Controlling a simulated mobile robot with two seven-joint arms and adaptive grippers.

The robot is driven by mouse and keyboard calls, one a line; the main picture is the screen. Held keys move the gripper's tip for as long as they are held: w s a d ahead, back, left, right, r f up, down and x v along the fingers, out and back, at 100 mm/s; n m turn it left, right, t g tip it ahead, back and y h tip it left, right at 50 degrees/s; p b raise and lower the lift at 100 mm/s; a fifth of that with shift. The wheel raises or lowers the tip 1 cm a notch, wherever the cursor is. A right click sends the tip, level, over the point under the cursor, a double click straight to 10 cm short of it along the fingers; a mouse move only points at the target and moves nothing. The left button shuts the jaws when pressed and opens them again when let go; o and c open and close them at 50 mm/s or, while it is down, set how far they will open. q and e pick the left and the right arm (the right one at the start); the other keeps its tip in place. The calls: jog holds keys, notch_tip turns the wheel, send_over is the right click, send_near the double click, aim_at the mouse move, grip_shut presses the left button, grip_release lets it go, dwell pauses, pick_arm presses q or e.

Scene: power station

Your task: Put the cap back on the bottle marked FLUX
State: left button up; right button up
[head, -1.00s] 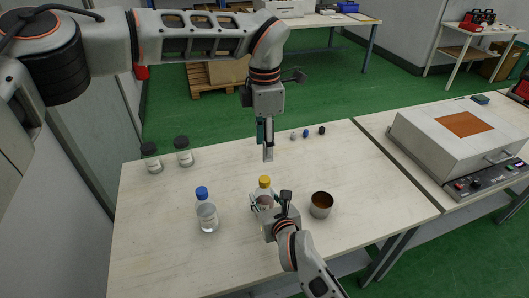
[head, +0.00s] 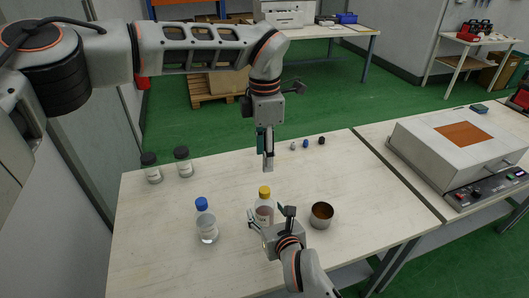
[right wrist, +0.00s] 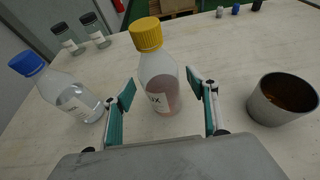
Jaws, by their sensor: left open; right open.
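The bottle marked FLUX (right wrist: 160,84) stands upright with pinkish liquid; only "UX" of its label is legible in the right wrist view. A yellow cap (right wrist: 146,35) sits on its neck; whether it is screwed tight I cannot tell. The bottle (head: 264,211) also shows in the head view. My right gripper (head: 271,213) is open low around it, one finger on each side, with visible gaps in the wrist view. My left gripper (head: 268,163) is open and empty, pointing down above the table behind the bottle.
A blue-capped clear bottle (head: 206,225) stands left of FLUX, a metal cup (head: 321,215) right. Two dark-lidded jars (head: 183,162) stand back left. Small grey, blue and black pieces (head: 306,143) lie at the back edge. A hotplate-like box (head: 460,150) is on the right table.

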jog(key=v, duration=0.9)
jog(key=shift+s, duration=0.3)
